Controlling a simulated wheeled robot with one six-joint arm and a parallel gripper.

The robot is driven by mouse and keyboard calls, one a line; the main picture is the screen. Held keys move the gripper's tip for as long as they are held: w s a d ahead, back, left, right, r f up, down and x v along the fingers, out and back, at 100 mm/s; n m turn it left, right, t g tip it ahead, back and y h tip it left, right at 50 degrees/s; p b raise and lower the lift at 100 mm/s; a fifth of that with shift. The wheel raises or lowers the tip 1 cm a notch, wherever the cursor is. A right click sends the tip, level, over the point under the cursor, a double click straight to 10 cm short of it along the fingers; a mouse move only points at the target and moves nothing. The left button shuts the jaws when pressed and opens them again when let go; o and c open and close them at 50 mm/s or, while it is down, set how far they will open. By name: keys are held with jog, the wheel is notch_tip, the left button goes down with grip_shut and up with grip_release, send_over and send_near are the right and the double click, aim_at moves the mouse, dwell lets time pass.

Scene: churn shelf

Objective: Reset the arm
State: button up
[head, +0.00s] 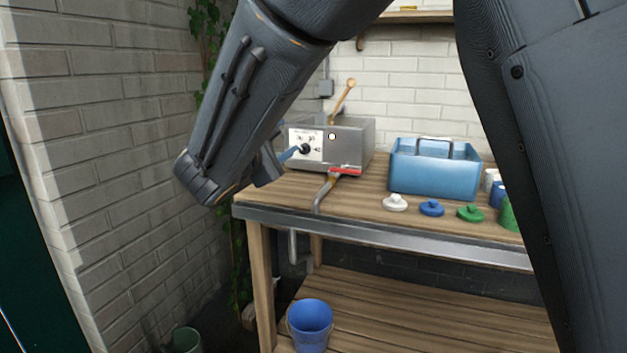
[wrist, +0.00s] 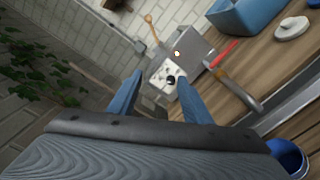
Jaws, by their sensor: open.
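My arm reaches across the upper left of the head view. My gripper (head: 288,154) is partly hidden behind my own arm there, with a blue finger showing in front of the metal box. In the wrist view my gripper (wrist: 158,98) is open, its two blue fingers apart with nothing between them. The metal box (head: 350,140) has a white panel with a dark knob and a red-handled tap with a bent pipe. It also shows beyond the fingers in the wrist view (wrist: 205,62). Whether a finger touches the knob cannot be told.
A blue caddy (head: 435,175) stands on the wooden bench (head: 350,196). White (head: 395,203), blue (head: 431,208) and green (head: 470,213) lids lie before it. A blue bucket (head: 310,325) is below. A brick wall (head: 90,150) with ivy is at left.

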jog(key=s+d+f+m+g+b, duration=0.3)
jog(key=s+d+f+g, duration=0.2)
jog(key=s+d+f, duration=0.45)
jog(key=s+d+f+m+g+b, duration=0.2)
jog(key=s+d+f+m+g, duration=0.3)
jog(key=f, duration=0.7)
jog(key=s+a+f+m+g+y+b, duration=0.2)
jog(key=s+f+m+g+y+b, duration=0.15)
jog(key=s+f, duration=0.5)
jog(key=s+a+f+m+g+y+b, duration=0.25)
jog(key=s+f+g, duration=0.2)
jog(key=s, duration=0.65)
jog(key=d+r+m+p, duration=0.3)
jog(key=d+r+p, duration=0.5)
jog(key=p, duration=0.5)
jog(key=d+r+m+t+p, duration=0.1)
jog(key=d+r+m+p, duration=0.2)
jog(key=d+r+p, duration=0.5)
notch_tip(320, 180, up, 4)
jog(key=p, duration=0.4)
jog(key=shift+s+d+p, duration=0.15)
jog(key=shift+s+p, duration=0.2)
jog(key=shift+s, duration=0.05)
jog(key=shift+f, duration=0.1)
